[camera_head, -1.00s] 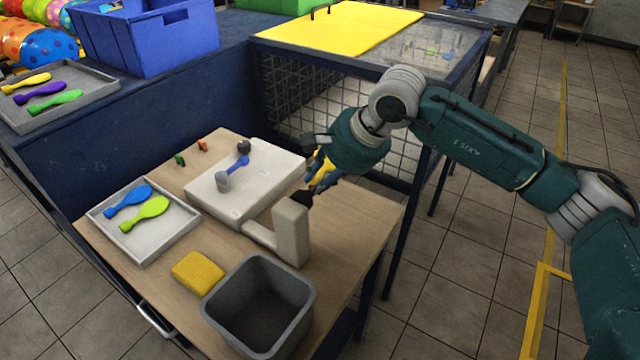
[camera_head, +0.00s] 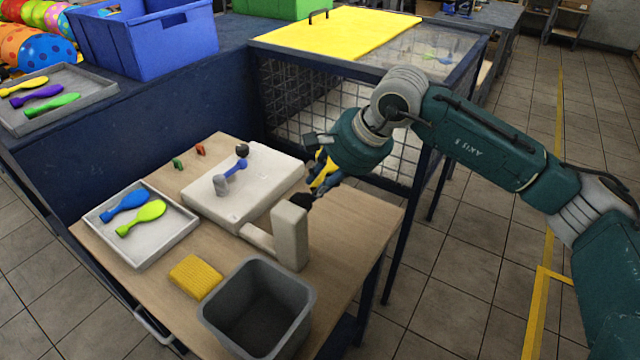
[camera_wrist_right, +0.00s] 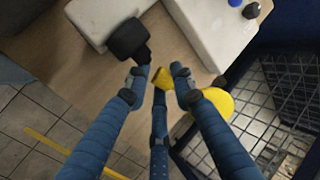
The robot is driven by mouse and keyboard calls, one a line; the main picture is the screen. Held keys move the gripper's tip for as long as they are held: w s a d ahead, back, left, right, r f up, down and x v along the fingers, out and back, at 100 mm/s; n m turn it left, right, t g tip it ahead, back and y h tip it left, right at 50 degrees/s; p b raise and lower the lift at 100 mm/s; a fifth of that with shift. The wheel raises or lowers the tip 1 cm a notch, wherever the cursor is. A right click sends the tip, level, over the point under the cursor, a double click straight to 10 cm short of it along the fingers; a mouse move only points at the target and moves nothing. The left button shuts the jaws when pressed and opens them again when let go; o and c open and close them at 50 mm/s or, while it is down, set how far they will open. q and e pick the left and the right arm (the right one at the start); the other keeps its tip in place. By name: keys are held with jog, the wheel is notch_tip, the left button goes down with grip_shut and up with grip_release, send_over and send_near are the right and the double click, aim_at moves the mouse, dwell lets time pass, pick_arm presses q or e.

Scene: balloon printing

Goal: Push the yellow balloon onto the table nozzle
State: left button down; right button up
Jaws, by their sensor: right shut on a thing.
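The yellow balloon (camera_head: 325,174) is held between the fingers of my right gripper (camera_head: 318,186), above the right edge of the wooden table. In the right wrist view the fingers (camera_wrist_right: 162,75) close around the yellow balloon (camera_wrist_right: 216,100), with its wide end out to the right and its narrow end between the fingertips. The black nozzle (camera_head: 302,200) sticks out at the top of the beige post on the table. In the wrist view the black nozzle (camera_wrist_right: 130,40) lies just beyond the fingertips; a small gap seems to separate it from the balloon. My left gripper is out of view.
A grey bin (camera_head: 258,345) and a yellow sponge (camera_head: 195,276) stand at the table front. A white tray (camera_head: 150,258) holds a blue and a green balloon. A white machine block (camera_head: 215,205) with a blue lever stands behind the post. A wire-mesh cage (camera_head: 290,100) is close behind my right gripper.

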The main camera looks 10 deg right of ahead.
pick_arm(q)
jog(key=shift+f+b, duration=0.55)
jog(key=shift+b, duration=0.05)
dwell(3.5)
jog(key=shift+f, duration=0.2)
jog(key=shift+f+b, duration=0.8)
jog(key=shift+b, duration=0.2)
dwell(2.7)
